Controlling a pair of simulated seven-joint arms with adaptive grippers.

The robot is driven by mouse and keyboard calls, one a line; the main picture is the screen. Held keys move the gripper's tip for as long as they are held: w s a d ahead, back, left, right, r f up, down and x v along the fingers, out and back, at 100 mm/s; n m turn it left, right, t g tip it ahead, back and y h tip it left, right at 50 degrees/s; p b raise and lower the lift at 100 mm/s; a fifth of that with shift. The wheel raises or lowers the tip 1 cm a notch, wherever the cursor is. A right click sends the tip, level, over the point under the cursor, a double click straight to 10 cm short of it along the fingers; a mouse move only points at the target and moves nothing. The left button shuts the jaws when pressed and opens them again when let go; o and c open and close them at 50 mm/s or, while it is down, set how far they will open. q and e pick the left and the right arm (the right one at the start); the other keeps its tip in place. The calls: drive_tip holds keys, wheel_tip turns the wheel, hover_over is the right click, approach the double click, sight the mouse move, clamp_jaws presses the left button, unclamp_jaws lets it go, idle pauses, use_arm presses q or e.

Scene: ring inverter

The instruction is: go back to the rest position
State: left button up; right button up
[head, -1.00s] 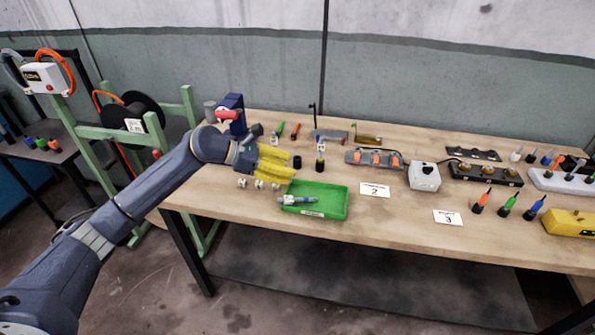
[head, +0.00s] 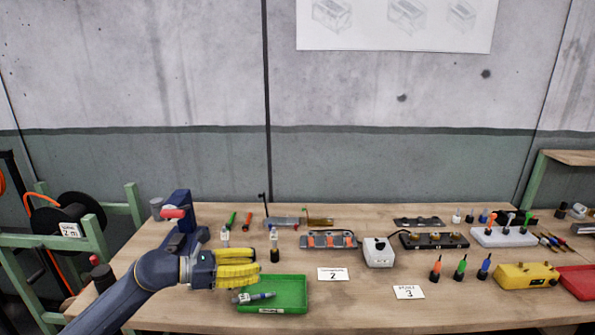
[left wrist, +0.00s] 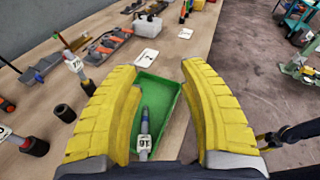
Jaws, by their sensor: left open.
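My left gripper (head: 238,270) has yellow fingers and is open and empty. In the head view it hangs above the bench at the left edge of the green tray (head: 290,306). In the left wrist view the two fingers (left wrist: 164,108) stand wide apart, with the green tray (left wrist: 172,88) beyond and below them. A grey cylindrical tool with a label lies in the tray and shows in the head view (head: 254,298) and the left wrist view (left wrist: 144,136). My right gripper is not in view.
Cards marked 2 (head: 333,274) and 3 (head: 409,292) lie on the wooden bench. A white box (head: 378,253), a yellow box (head: 527,276) and small coloured drivers (head: 461,268) stand to the right. The front middle of the bench is clear.

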use_arm(q)
drive_tip(key=s+d+r+n+t+h, duration=0.2)
drive_tip(key=s+r+n+t, duration=0.15)
drive_tip(key=n+t, duration=0.5)
drive_tip(key=s+a+f+n+t+y, duration=0.1)
drive_tip(key=s+a+f+n+y, duration=0.25)
drive_tip(key=a+n+y, duration=0.35)
drive_tip(key=s+a+f+n+t+y, duration=0.15)
drive_tip(key=f+n+y, duration=0.3)
drive_tip(key=n, duration=0.45)
drive_tip(key=s+a+f+n+t+y, duration=0.1)
drive_tip(key=s+a+f+n+y, duration=0.35)
drive_tip(key=n, duration=0.45)
drive_tip(key=s+a+f+n+g+y, duration=0.2)
drive_tip(key=s+a+f+n+g, duration=0.15)
drive_tip(key=s+f+g, duration=0.55)
drive_tip(key=s+a+f+n+g+y, duration=0.2)
drive_tip(key=s+a+f+n+y, duration=0.3)
drive_tip(key=s, duration=0.7)
drive_tip(key=s+d+f+g+h, duration=0.2)
drive_tip(key=d+f+h, duration=0.15)
drive_tip(key=f, duration=1.35)
drive_tip(key=s+d+f+g+h, duration=0.15)
drive_tip(key=d+f, duration=0.35)
drive_tip(key=f, duration=1.2)
drive_tip(key=s+f+n+g+h, duration=0.2)
drive_tip(key=s+f, duration=1.6)
drive_tip(key=s, duration=0.2)
drive_tip(key=shift+f, duration=0.35)
